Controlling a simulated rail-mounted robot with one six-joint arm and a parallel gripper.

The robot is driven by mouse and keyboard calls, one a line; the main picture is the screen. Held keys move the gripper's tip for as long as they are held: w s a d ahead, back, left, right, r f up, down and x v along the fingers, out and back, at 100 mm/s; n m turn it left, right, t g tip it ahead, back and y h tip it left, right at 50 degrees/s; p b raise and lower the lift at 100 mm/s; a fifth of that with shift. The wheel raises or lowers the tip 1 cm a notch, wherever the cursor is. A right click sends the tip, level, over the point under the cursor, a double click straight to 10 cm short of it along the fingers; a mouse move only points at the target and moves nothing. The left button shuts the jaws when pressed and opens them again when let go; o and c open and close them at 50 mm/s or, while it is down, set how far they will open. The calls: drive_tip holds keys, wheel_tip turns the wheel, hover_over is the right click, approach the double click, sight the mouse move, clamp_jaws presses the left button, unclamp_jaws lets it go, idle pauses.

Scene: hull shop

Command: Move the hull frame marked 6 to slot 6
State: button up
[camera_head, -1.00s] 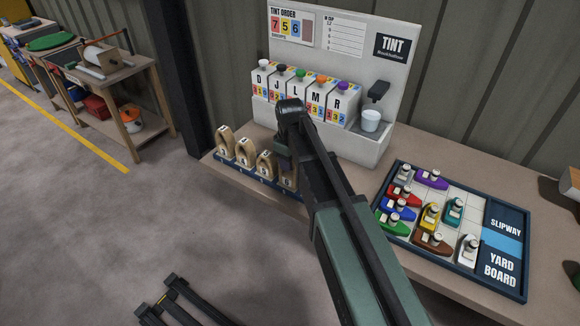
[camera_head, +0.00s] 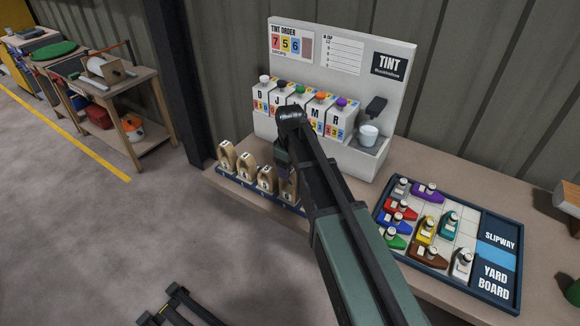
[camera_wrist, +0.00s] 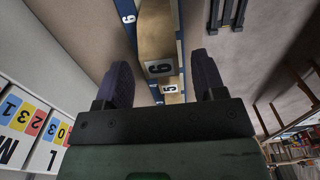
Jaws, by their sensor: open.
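The tan hull frame marked 6 (camera_head: 288,190) stands upright at the right end of the blue rack (camera_head: 243,182), in line with the other frames. In the wrist view its label 6 (camera_wrist: 158,68) faces me, close to the blue slot label 6 (camera_wrist: 128,18) on the rack edge. Its foot is hidden, so I cannot tell how it is seated. My gripper (camera_wrist: 162,75) is open, one dark finger on each side of this frame, with gaps between. In the head view my arm covers part of the frame.
Several more frames (camera_head: 245,166) stand left on the rack, one marked 5 (camera_wrist: 170,89). The tint dispenser (camera_head: 352,155) with several canisters (camera_head: 300,105) rises close behind. The yard board (camera_head: 415,258) with coloured boats lies to the right. Open floor (camera_head: 90,235) is in front of the bench.

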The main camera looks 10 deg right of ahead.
wheel_tip(320, 180, up, 9)
drive_tip(key=p, duration=0.7)
drive_tip(key=s+m, duration=0.8)
drive_tip(key=s, duration=1.1)
drive_tip(key=shift+f+m+b, duration=0.3)
drive_tip(key=shift+f+b, duration=0.05)
drive_tip(key=shift+b, duration=0.1)
